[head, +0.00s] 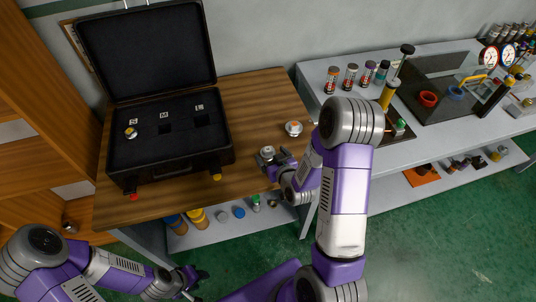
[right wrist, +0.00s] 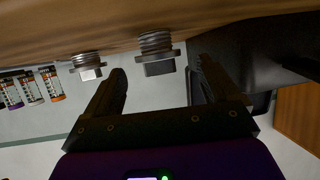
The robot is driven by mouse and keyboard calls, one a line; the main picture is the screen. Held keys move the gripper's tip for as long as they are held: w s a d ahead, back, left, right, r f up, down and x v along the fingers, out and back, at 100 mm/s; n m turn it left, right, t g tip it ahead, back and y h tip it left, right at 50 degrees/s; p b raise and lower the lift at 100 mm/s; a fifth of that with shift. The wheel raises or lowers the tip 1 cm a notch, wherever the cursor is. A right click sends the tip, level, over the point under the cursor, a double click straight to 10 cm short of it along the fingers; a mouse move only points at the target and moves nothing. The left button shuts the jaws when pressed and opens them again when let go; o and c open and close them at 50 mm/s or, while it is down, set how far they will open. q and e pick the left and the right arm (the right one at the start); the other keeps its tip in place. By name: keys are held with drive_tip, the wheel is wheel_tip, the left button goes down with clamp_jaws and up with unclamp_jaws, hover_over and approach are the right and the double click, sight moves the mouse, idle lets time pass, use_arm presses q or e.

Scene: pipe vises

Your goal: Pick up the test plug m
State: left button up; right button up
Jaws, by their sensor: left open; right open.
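Two silvery threaded plugs stand on the wooden table; I cannot tell which is test plug m. The nearer plug (head: 267,151) is at my right gripper (head: 272,162); in the right wrist view this plug (right wrist: 155,55) shows between the open fingers (right wrist: 158,76), with no clear contact. The other plug (head: 293,128) stands farther right, near the table's edge, and also shows in the right wrist view (right wrist: 88,66). A smaller brass-coloured plug (head: 130,132) sits in the case below the S label. My left gripper (head: 190,281) is open and empty, low in front of the table.
The open black case (head: 168,172) lies left on the wooden table (head: 250,95), its M and L places empty. A grey bench (head: 310,80) with bottles, gauges and a vise stands right. A shelf below the table holds several small parts.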

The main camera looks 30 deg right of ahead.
sight(269, 153)
drive_tip(key=shift+x, duration=1.95)
drive_tip(key=c, duration=1.1)
